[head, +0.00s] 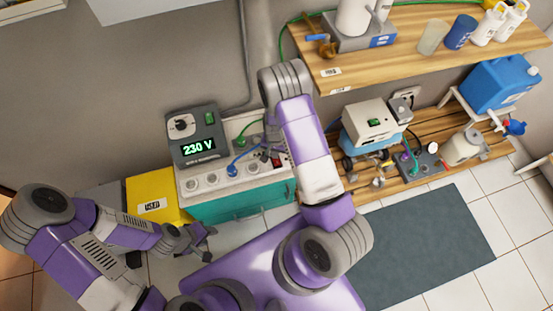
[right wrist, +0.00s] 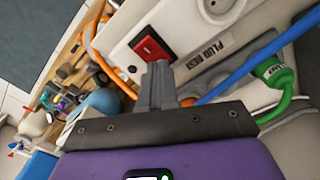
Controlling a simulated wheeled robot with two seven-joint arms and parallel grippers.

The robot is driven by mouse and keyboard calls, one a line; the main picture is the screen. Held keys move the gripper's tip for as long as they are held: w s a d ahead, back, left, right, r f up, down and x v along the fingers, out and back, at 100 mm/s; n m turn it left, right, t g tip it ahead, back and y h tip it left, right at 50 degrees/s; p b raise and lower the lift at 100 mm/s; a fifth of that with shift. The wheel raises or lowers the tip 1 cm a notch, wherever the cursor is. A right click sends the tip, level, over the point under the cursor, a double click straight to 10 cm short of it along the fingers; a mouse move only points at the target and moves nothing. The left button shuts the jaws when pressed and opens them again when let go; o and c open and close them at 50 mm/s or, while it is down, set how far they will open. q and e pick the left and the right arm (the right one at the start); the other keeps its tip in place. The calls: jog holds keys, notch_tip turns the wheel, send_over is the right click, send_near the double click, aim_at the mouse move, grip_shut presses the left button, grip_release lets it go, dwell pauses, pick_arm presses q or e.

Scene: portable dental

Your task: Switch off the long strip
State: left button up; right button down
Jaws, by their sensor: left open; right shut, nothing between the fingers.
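The long white strip (head: 215,184) lies along the front of the teal cabinet top, with several round sockets and a blue plug (head: 232,169) in it. A red rocker switch (head: 276,162) shows near its right end. In the right wrist view the red switch (right wrist: 150,48) sits in a white housing (right wrist: 122,28). My right gripper (right wrist: 160,85) is shut and empty, its fingertips close below the switch; contact cannot be told. My left gripper (head: 205,243) is open and empty, left of the cabinet front.
A grey meter box (head: 197,135) reading 230 V stands behind the strip. A green plug (right wrist: 275,75), a blue cable (right wrist: 240,70) and an orange cable (right wrist: 122,82) run near the right fingers. A yellow box (head: 150,190) stands left; a wooden bench (head: 440,180) stands right.

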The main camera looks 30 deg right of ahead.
notch_tip(320, 180, up, 6)
jog(key=p, duration=0.4)
jog(key=shift+f, duration=0.2)
dwell(0.4)
jog(key=s+a+r+n+y+p, duration=0.3)
jog(key=s+a+n, duration=0.3)
jog(key=s+a, duration=0.9)
jog(key=shift+s+a+t+y, duration=0.3)
jog(key=shift+s+a+y, duration=0.1)
jog(key=shift+a+y, duration=0.2)
jog(key=shift+d+r, duration=0.1)
